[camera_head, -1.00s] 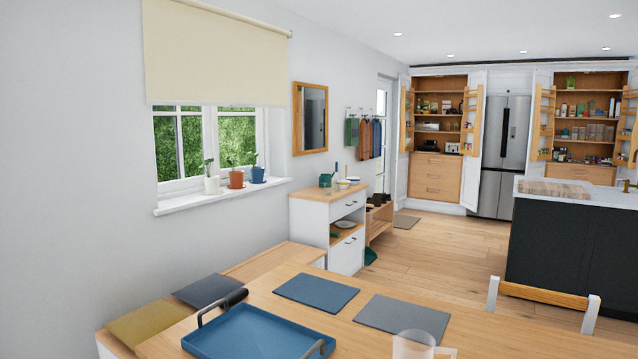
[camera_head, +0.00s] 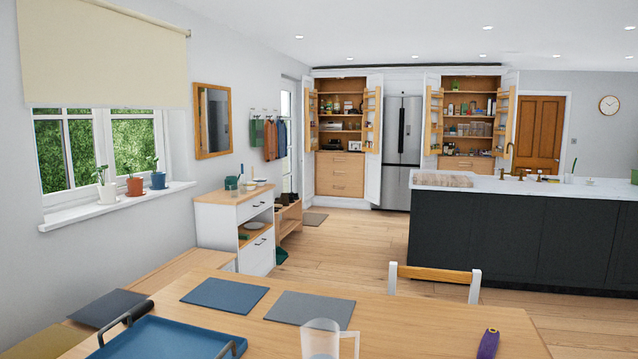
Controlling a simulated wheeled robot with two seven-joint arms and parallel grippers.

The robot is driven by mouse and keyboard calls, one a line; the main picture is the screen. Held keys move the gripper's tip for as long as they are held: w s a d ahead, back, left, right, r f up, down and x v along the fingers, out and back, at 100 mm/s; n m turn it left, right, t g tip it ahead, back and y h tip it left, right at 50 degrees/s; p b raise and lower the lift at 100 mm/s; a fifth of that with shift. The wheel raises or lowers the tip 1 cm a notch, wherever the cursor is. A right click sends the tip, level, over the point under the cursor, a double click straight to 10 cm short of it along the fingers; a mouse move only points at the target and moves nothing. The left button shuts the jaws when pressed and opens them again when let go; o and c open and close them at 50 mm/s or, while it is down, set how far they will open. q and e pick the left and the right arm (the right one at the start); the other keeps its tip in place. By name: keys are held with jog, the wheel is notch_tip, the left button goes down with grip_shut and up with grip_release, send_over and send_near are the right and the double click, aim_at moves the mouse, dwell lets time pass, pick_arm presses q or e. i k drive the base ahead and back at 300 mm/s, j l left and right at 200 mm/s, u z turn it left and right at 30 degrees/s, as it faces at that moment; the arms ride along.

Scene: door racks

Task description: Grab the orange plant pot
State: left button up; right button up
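The orange plant pot (camera_head: 135,186) stands upright on the white windowsill (camera_head: 120,204) at the left, with a small green plant in it. A white pot (camera_head: 107,192) stands to its left and a blue pot (camera_head: 158,180) to its right, each with a plant. Neither of my grippers shows in this view, so nothing is seen touching the pots.
A wooden bench (camera_head: 160,284) lies below the window. The dining table (camera_head: 400,318) fills the front, with a blue tray (camera_head: 165,340), mats, a clear jug (camera_head: 320,340) and a chair (camera_head: 436,275) behind. Open floor (camera_head: 340,250) lies between the white cabinet (camera_head: 235,228) and the dark island.

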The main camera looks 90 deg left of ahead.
aim_at(134, 185)
jog(key=i, duration=1.6)
jog(key=i+u, duration=0.3)
jog(key=i, duration=0.25)
jog(key=i+l+u, duration=0.25)
jog(key=i, duration=0.3)
jog(key=i+j+u, duration=0.15)
jog(key=i+u, duration=0.9)
jog(key=u, duration=0.15)
jog(key=i+u, duration=0.3)
jog(key=i, duration=0.2)
jog(key=i+u, duration=0.25)
jog(key=i, duration=1.7)
jog(key=i+u, duration=0.5)
jog(key=i, duration=0.2)
jog(key=i+l+u, duration=0.2)
jog(key=i+u, duration=0.25)
jog(key=i, duration=0.25)
jog(key=i+j+u, duration=0.2)
jog(key=i+u, duration=0.8)
jog(key=i+l+u, duration=0.15)
jog(key=i+u, duration=0.35)
jog(key=k, duration=0.05)
